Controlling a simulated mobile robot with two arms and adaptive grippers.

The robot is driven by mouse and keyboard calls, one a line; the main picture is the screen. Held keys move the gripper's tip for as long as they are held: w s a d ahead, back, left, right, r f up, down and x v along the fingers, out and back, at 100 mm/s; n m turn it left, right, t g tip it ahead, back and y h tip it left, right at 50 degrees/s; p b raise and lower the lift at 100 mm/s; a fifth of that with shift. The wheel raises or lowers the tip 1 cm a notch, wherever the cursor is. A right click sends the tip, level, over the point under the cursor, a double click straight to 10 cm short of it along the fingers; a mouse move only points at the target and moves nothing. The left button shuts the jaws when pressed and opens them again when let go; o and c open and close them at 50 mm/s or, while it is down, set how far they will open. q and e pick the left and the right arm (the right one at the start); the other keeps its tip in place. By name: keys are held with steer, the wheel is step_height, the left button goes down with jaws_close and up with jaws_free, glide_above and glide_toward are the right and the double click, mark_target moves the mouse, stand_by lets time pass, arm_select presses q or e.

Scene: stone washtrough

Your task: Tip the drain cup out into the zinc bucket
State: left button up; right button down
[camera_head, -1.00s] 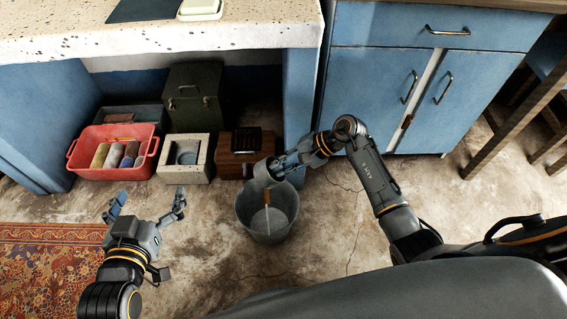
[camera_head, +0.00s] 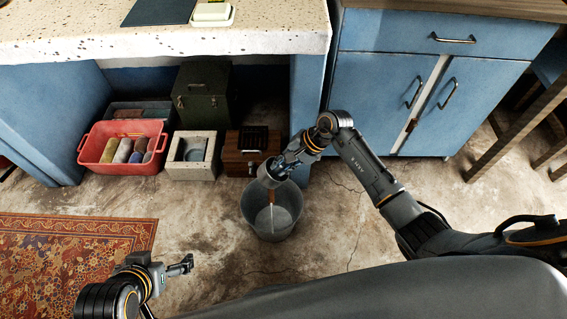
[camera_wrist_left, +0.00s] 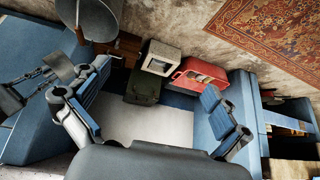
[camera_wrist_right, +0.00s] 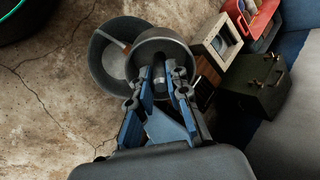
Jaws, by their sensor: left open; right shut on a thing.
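My right gripper (camera_wrist_right: 160,85) is shut on the grey drain cup (camera_wrist_right: 163,42). The bucket stands upright on the floor and also shows behind the cup in the right wrist view (camera_wrist_right: 104,70). My left gripper (camera_wrist_left: 157,85) is open and empty, low at the left in the head view (camera_head: 185,265).
Under the stone trough stand a red tub (camera_head: 110,165) of rolled cloths, a pale stone block (camera_head: 176,172), a wooden box (camera_head: 236,162) and a green case (camera_head: 200,95). A patterned rug (camera_head: 60,250) lies at left. Blue cupboards (camera_head: 390,100) stand behind my right arm.

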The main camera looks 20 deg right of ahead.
steer(key=shift+w+a+r+h+p, duration=0.2)
steer(key=shift+a+r+h+p, duration=0.2)
steer(key=shift+h+p, duration=0.4)
steer(key=shift+w+a+r+g+h+p, duration=0.15)
steer(key=shift+a+r+g+h+p, duration=0.25)
steer(key=shift+h+p, duration=0.1)
steer(key=shift+w+a+h, duration=0.1)
steer(key=shift+a+h, duration=0.15)
steer(key=shift+h, duration=0.35)
steer(key=shift+w+a+r+g+h, duration=0.1)
steer(key=shift+a+g+h, duration=0.25)
steer(key=shift+h, duration=0.45)
steer(key=shift+a, duration=0.25)
arm_select(q)
steer(key=s+g, duration=0.1)
steer(key=s+a, duration=0.1)
steer(key=s, duration=0.1)
steer(key=s+g, duration=0.1)
steer(key=shift+s+a+r+g+y, duration=0.2)
steer(key=shift+s+r+g+y, duration=0.05)
steer(key=shift+g+y, duration=0.05)
arm_select(e)
steer(key=shift+a+h, duration=0.1)
steer(key=shift+h, duration=0.5)
